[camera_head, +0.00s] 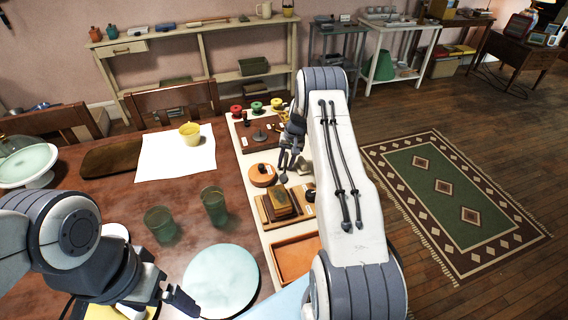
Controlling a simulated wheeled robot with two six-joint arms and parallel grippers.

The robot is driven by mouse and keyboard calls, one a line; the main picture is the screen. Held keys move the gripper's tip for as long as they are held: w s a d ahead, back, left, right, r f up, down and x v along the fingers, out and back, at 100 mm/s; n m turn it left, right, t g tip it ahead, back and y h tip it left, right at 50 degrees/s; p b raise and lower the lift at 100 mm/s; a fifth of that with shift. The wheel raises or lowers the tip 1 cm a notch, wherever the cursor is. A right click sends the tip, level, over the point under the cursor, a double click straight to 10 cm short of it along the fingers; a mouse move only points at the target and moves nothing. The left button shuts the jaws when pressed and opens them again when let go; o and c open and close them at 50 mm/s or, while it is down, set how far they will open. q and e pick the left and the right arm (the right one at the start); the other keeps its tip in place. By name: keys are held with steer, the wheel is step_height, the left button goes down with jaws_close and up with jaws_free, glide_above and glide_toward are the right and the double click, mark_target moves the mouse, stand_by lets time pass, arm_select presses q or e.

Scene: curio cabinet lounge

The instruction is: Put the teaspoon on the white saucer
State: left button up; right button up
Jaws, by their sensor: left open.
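My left gripper (165,295) is open at the bottom left, just left of a pale blue round plate (221,281) on the brown table. A white round rim (116,230), possibly the saucer, shows behind my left arm and is mostly hidden. I cannot make out the teaspoon; my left arm and gripper cover part of the table there. My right gripper (289,162) hangs over the cream runner near a round wooden box (262,175); its jaw opening is unclear.
Two green tumblers (214,205) (160,224) stand between my arms. A yellow cup (190,133) stands on a white sheet (165,162). A domed cake stand (28,165) is at left. An orange tray (296,258) and wooden blocks (280,203) lie on the runner.

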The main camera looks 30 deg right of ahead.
steer(key=b+v, duration=0.1)
steer(key=v, duration=1.1)
steer(key=shift+r, duration=0.2)
